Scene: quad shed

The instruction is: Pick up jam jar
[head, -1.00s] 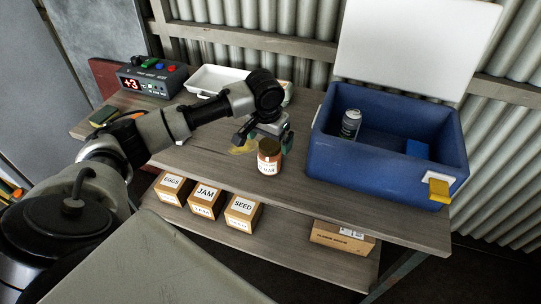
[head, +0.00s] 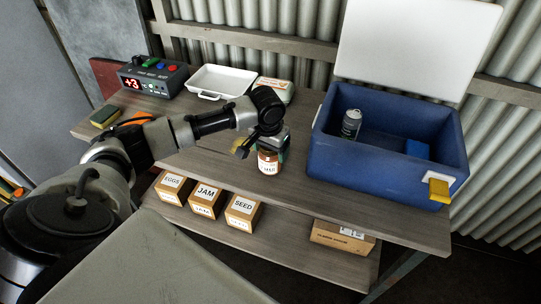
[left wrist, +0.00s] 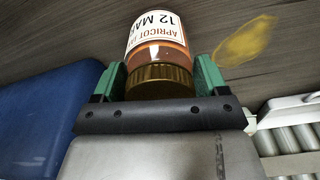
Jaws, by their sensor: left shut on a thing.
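The jam jar (head: 268,163) stands upright on the grey wooden shelf top, with a white label and orange-brown contents. In the left wrist view the jar (left wrist: 158,52) shows a gold lid and a label reading apricot. My left gripper (head: 266,148) is over the jar from above, its green-padded fingers on both sides of the lid. In the left wrist view the left gripper (left wrist: 160,82) is shut on the jar at the lid. The jar's top is hidden by the gripper in the head view. My right gripper is not in view.
A blue cooler (head: 385,170) with its lid open and a can (head: 350,124) inside stands to the right. A control box (head: 152,79) is far left. Labelled boxes (head: 205,199) sit on the lower shelf.

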